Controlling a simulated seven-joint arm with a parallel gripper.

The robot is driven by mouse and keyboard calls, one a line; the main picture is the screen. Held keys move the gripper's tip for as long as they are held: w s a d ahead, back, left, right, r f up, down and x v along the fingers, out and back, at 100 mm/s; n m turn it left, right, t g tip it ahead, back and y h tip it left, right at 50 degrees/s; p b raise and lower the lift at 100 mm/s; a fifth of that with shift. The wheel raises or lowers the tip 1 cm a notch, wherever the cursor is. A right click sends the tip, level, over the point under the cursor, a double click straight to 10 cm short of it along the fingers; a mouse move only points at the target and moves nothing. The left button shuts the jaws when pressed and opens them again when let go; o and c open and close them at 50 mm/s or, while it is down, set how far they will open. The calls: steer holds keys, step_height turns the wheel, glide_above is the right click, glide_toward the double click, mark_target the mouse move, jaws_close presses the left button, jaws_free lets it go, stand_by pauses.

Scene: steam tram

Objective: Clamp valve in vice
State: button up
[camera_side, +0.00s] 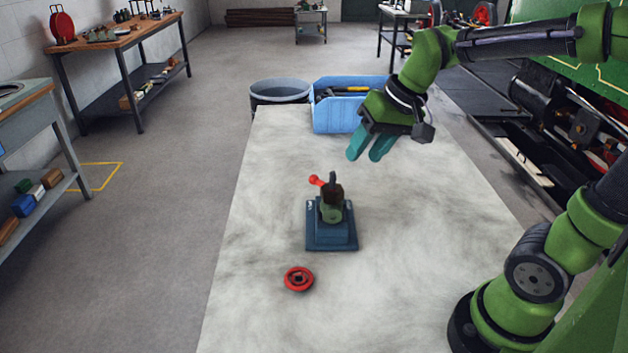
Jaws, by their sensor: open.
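The blue vice (331,240) stands on its square base near the middle of the pale table. The valve (331,212), a small green and dark body, sits upright at the top of the vice, and I cannot tell how tightly the jaws hold it. A lever with a red knob (317,181) sticks out to the left at the top. A red handwheel (298,279) lies flat on the table in front of the vice, to the left. My gripper (369,151), with teal fingers, is open and empty, above and behind the vice to the right, apart from it.
A blue bin (340,115) holding tools stands at the table's back edge. A grey round tub (279,91) is behind the table's back left corner. The green tram (598,79) stands at the right.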

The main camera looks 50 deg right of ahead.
mark_target(322, 184)
steer(key=shift+w+d+f+n+g, duration=0.35)
steer(key=shift+w+d+n+g, duration=0.9)
steer(key=shift+w+d, duration=2.15)
steer(key=shift+w+d+f+n+g, duration=0.35)
steer(key=shift+w+d+n+g, duration=1.1)
steer(key=shift+w, duration=3.6)
steer(key=shift+t+y, duration=0.3)
steer(key=a+f, duration=0.1)
steer(key=f, duration=0.9)
steer(key=a+f, duration=0.1)
steer(key=f, duration=0.4)
steer(key=shift+a+f, duration=0.35)
steer(key=shift+f, duration=0.05)
steer(key=shift+r, duration=0.1)
jaws_close()
